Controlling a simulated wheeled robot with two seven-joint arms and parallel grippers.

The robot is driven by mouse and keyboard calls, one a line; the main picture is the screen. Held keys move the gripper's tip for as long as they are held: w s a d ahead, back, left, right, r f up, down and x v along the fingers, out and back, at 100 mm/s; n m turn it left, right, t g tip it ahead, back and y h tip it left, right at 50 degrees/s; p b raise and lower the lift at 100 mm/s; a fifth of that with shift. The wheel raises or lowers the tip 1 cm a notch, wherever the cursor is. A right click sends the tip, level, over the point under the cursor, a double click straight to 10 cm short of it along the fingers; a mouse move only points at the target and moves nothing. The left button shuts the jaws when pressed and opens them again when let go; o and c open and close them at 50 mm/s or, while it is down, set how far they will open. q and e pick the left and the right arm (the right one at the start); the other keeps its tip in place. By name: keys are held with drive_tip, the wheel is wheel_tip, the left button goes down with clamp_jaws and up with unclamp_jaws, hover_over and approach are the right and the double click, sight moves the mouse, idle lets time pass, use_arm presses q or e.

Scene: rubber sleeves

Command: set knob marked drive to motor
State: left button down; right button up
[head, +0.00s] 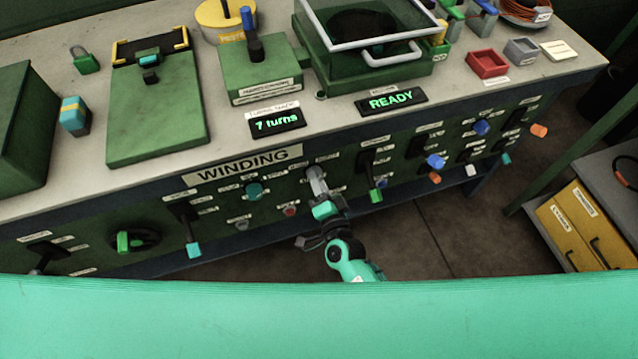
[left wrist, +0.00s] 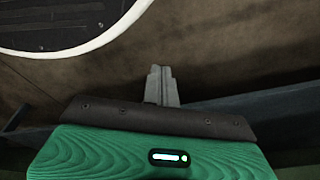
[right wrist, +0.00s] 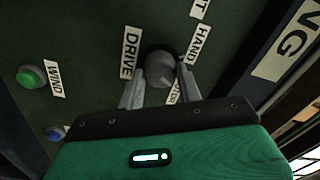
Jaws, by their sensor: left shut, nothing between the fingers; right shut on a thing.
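The drive knob (right wrist: 162,70) is a round grey knob on the dark green panel, in the right wrist view. Its DRIVE label (right wrist: 131,53) is beside it on the left. A HAND label (right wrist: 198,44) is at its upper right; the label below, ending in "TOR", is partly hidden by a finger. My right gripper (right wrist: 160,78) is shut on the knob, one finger on each side. I cannot tell where the knob points. In the head view my right gripper (head: 317,180) is at the panel and covers the knob. My left gripper (left wrist: 158,72) is shut and empty.
The WINDING panel (head: 243,163) carries several other knobs, levers and buttons close by. A green WIND button (right wrist: 32,76) is near. A display (head: 278,122) reads "7 turns" and another (head: 392,100) reads READY. A yellow drawer unit (head: 585,230) stands at the right.

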use_arm(q)
drive_tip(key=shift+r, duration=0.2)
use_arm(e)
drive_tip(key=shift+f+m, duration=0.1)
drive_tip(key=shift+m, duration=0.5)
use_arm(q)
drive_tip(key=shift+r, duration=0.1)
drive_tip(key=shift+w+r, duration=0.1)
drive_tip(key=shift+w, duration=0.05)
use_arm(e)
drive_tip(key=o, duration=1)
drive_tip(key=shift+s, duration=0.15)
